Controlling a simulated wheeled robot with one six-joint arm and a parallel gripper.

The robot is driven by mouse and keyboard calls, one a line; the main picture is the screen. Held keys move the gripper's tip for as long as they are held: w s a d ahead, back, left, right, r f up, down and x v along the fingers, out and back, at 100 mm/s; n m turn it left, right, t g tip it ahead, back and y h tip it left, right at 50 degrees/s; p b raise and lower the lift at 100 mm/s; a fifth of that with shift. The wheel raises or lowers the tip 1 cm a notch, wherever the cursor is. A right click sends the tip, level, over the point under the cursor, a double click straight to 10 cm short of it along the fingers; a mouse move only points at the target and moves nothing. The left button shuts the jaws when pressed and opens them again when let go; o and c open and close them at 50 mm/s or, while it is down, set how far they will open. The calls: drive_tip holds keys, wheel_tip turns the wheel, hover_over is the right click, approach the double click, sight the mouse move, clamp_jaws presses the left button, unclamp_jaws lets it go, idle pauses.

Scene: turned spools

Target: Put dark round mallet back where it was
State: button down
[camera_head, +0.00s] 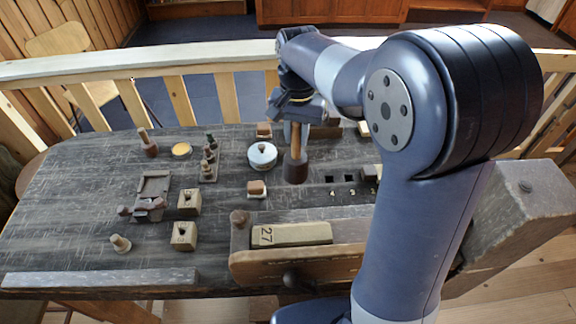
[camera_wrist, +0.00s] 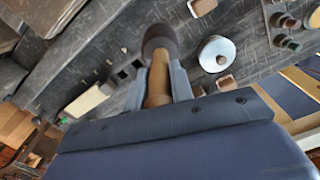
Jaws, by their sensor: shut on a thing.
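The dark round mallet (camera_head: 295,168) has a dark cylindrical head and a light wooden handle. My gripper (camera_head: 296,124) is shut on the handle and holds the mallet head down, upright in the head view. In the wrist view the mallet head (camera_wrist: 160,41) points away from me, with the handle between the two fingers of my gripper (camera_wrist: 167,82). I cannot tell whether the head touches the table. A second, smaller mallet-like tool (camera_head: 148,142) with a brown head stands at the far left of the table.
A round grey-white tin (camera_head: 262,156) stands just left of the mallet. A vise with a block marked 27 (camera_head: 290,234) is at the front. Numbered wooden blocks (camera_head: 184,236) and small spools stand left.

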sight(296, 158)
drive_tip(key=shift+f, duration=3.45)
drive_tip(key=shift+f, duration=0.2)
drive_tip(key=c, duration=1.2)
unclamp_jaws()
drive_tip(key=shift+c, duration=0.2)
drive_tip(key=shift+r, duration=0.1)
wheel_tip(296, 158, up, 12)
drive_tip(key=shift+r, duration=0.15)
